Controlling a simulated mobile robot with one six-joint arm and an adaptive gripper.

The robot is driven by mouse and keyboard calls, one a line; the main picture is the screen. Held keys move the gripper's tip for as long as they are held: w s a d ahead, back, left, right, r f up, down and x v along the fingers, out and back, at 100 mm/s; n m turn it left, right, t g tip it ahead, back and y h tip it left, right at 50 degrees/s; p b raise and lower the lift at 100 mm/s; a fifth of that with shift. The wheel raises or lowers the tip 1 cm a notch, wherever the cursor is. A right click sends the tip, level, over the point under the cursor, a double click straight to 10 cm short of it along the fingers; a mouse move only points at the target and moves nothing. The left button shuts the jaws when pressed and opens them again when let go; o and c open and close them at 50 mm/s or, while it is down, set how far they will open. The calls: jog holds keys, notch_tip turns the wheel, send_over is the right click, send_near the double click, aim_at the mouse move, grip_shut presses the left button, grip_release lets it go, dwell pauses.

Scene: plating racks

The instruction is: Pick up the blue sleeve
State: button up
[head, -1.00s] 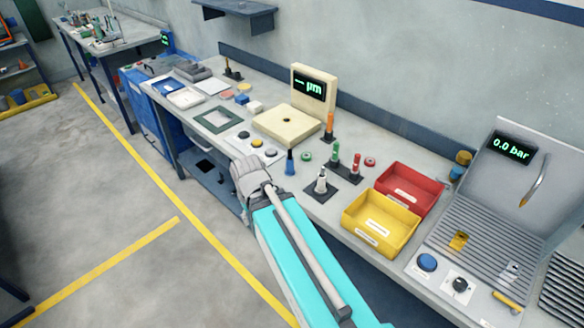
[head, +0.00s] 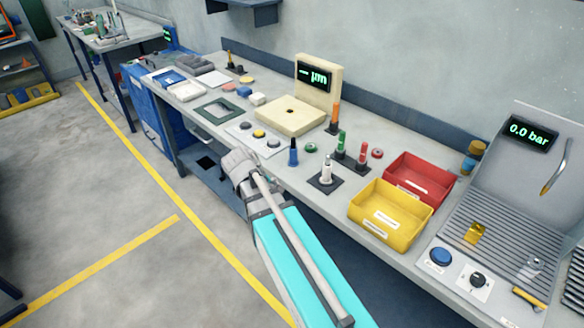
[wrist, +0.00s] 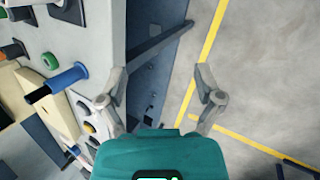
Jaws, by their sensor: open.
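The blue sleeve (head: 293,154) stands upright on the workbench, just right of a small button panel. In the wrist view the blue sleeve (wrist: 68,77) lies at the left, outside the jaws, with a dark end section. My gripper (head: 238,162) is at the bench's front edge, to the left of the sleeve and apart from it. In the wrist view my gripper (wrist: 161,78) has its two fingers spread with nothing between them. Its fingertips are hard to make out in the head view.
A green ring (head: 311,148), a white post on a dark base (head: 326,172), and green (head: 341,142) and red (head: 363,152) posts stand nearby. A yellow bin (head: 390,226) and red bin (head: 432,193) are to the right. A cream gauge block (head: 290,116) is behind.

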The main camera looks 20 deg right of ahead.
jog(key=w+d+f+n+t+h+b, duration=0.1)
jog(key=w+d+f+n+h+b, duration=0.3)
jog(key=w+n+h+b, duration=0.4)
jog(key=n+t+h+b, duration=0.1)
jog(key=n+h+b, duration=0.4)
jog(key=b, duration=0.5)
send_near(293, 152)
jog(key=a+f, duration=0.1)
jog(key=a, duration=0.2)
jog(key=shift+w+n+y, duration=0.3)
jog(key=shift+n+y, duration=0.1)
jog(key=shift+d, duration=0.1)
jog(key=shift+w+d, duration=0.2)
jog(key=shift+d, duration=1.2)
jog(key=shift+w+d, duration=0.2)
jog(key=shift+d, duration=1.15)
jog(key=shift+w+d, duration=0.2)
jog(key=shift+d, duration=1.2)
jog(key=shift+w+d+r, duration=0.1)
jog(key=shift+w+d, duration=0.05)
jog(key=shift+d, duration=1.15)
jog(key=shift+w+d, duration=0.2)
jog(key=shift+d, duration=1.1)
grip_shut()
